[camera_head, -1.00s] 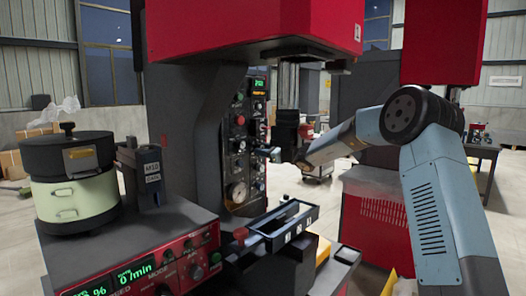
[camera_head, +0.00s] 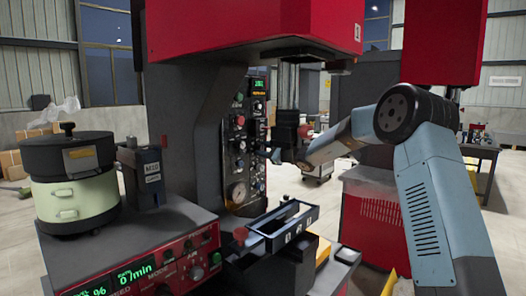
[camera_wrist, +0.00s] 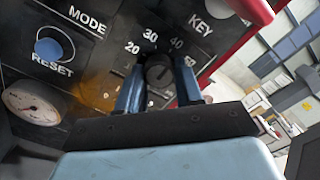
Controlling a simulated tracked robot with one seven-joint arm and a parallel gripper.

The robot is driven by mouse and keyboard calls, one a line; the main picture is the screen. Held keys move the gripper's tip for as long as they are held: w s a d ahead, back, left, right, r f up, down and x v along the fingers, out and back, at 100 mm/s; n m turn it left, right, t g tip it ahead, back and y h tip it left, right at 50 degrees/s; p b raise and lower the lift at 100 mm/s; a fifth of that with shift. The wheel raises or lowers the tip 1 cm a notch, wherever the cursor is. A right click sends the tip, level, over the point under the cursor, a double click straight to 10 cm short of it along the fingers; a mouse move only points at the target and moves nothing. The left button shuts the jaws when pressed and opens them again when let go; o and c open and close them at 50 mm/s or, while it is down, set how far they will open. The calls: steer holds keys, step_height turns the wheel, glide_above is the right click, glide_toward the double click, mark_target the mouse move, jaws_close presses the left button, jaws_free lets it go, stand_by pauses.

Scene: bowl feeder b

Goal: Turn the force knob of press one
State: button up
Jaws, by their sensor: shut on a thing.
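The force knob (camera_wrist: 158,70) is a small dark round knob on the press's dark control panel, under a printed scale with 20, 30 and 40 in the wrist view. My gripper (camera_wrist: 161,82) is shut on it, with one blue finger on each side. In the head view, my gripper (camera_head: 274,155) reaches the panel (camera_head: 228,150) of the nearer red press (camera_head: 240,25) from the right. The knob is too small to make out there. The knob's exact setting is hard to read.
A blue RESET button (camera_wrist: 54,47) and a pressure gauge (camera_wrist: 32,103) lie left of the knob. The KEY label (camera_wrist: 201,23) is above right. Below my arm in the head view is a small dark tray (camera_head: 283,228). A bowl feeder (camera_head: 72,178) stands at left.

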steer(key=o, duration=1)
steer(key=shift+o, duration=0.2)
steer(key=shift+d, duration=0.1)
steer(key=v, duration=1.3)
steer(key=shift+s+d+f, duration=0.15)
steer(key=shift+d, duration=0.05)
